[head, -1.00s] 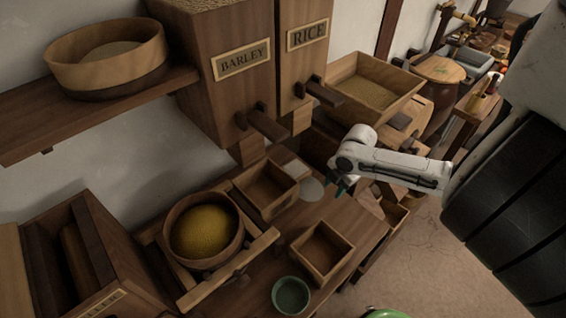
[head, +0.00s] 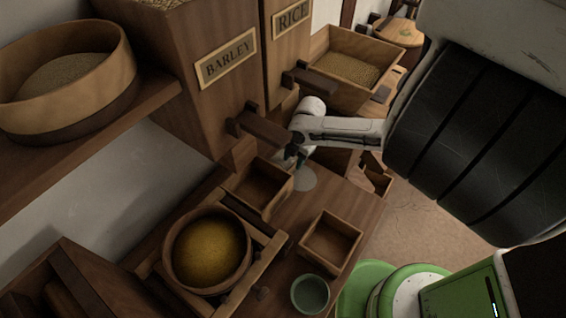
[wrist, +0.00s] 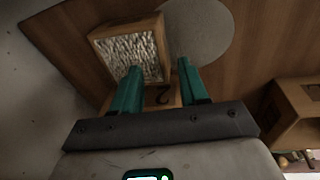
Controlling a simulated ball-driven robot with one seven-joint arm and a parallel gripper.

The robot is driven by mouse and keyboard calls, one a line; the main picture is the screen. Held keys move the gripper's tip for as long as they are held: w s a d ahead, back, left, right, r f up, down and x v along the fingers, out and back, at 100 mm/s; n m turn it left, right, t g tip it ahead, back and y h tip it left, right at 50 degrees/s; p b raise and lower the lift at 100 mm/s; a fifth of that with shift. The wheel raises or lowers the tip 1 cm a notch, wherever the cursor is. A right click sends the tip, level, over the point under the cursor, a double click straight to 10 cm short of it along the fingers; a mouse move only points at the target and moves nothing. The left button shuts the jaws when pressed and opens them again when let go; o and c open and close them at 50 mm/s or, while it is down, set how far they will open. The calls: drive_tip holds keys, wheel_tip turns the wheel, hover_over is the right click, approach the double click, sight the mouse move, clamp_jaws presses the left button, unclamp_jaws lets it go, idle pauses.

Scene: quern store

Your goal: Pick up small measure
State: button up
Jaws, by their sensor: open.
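The likely small measure is a small pale wooden box (wrist: 157,27) full of pale grains, at the upper left of the wrist view, with a dark curved mark on its near side. My gripper (wrist: 157,66) is open above it. The left teal finger overlaps the box and the right finger is just right of it. I cannot tell whether they touch it. In the head view my gripper (head: 294,156) is low over the bench under the rice bin, and the box is mostly hidden there.
A grey disc (wrist: 205,28) lies beside the box. Two open wooden boxes (head: 283,202) (head: 330,262), a green bowl (head: 311,294) and a round tub of yellow grain (head: 208,250) stand nearby. The barley bin (head: 205,110) and rice bin (head: 290,50) overhang the bench.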

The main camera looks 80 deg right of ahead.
sight(294, 165)
drive_tip(key=shift+d+f+p, duration=0.1)
drive_tip(key=shift+f+p, duration=0.25)
drive_tip(key=shift+f, duration=2.05)
clamp_jaws()
